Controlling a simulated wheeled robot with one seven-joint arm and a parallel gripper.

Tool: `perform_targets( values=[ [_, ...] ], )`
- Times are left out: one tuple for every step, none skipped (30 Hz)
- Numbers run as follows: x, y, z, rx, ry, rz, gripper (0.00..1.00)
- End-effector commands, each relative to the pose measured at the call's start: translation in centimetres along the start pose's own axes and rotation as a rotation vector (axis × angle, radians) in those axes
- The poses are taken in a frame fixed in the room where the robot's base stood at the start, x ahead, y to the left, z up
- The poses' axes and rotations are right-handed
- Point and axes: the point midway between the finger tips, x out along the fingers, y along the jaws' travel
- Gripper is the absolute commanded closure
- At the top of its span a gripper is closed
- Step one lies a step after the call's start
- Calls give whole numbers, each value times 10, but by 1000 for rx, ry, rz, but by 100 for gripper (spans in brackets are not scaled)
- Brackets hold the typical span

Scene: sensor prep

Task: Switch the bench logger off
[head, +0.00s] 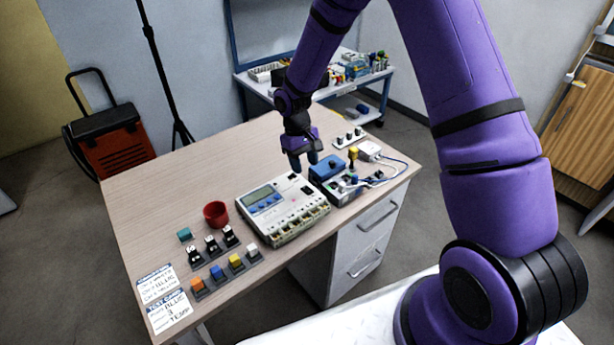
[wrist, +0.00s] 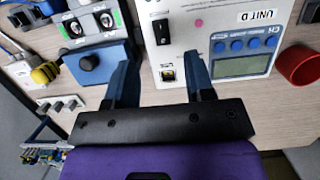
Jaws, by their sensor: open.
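The bench logger (head: 282,212) is a pale box with a display and blue buttons on the desk. In the wrist view the logger (wrist: 213,20) carries a "UNIT D" label, a grey display (wrist: 241,66) and a black rocker switch (wrist: 161,32). A small port lies below the switch there. I cannot tell the switch's position. My gripper (head: 303,160) is open and empty, above the logger's far end. In the wrist view my gripper (wrist: 158,52) has its fingers apart, with the switch beyond the gap between them.
A blue box (head: 326,168) and a wired unit (head: 350,187) stand close on the logger's right. A red cup (head: 215,214), coloured blocks and printed cards (head: 162,298) lie to its left. The desk's back left (head: 190,165) is clear.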

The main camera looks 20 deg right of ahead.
Motion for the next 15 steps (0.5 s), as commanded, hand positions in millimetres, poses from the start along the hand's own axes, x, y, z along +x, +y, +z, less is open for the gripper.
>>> perform_targets(
  values=[
    [-8,0,0,0,3,1,51],
    [-12,0,0,0,2,1,51],
    [-16,0,0,0,2,1,51],
    [-19,0,0,0,2,1,51],
    [-21,0,-1,0,2,0,51],
    [-23,0,0,0,2,0,51],
    [-25,0,0,0,1,0,51],
    [-26,0,0,0,0,0,51],
    [-26,0,0,0,0,0,51],
    [-27,0,0,0,0,0,51],
    [-27,0,0,0,-1,0,51],
    [-27,0,0,0,-1,0,51],
    [-27,0,0,0,-1,0,51],
    [-27,0,0,0,-1,0,51],
    [-27,0,0,0,-1,0,51]
  ],
)
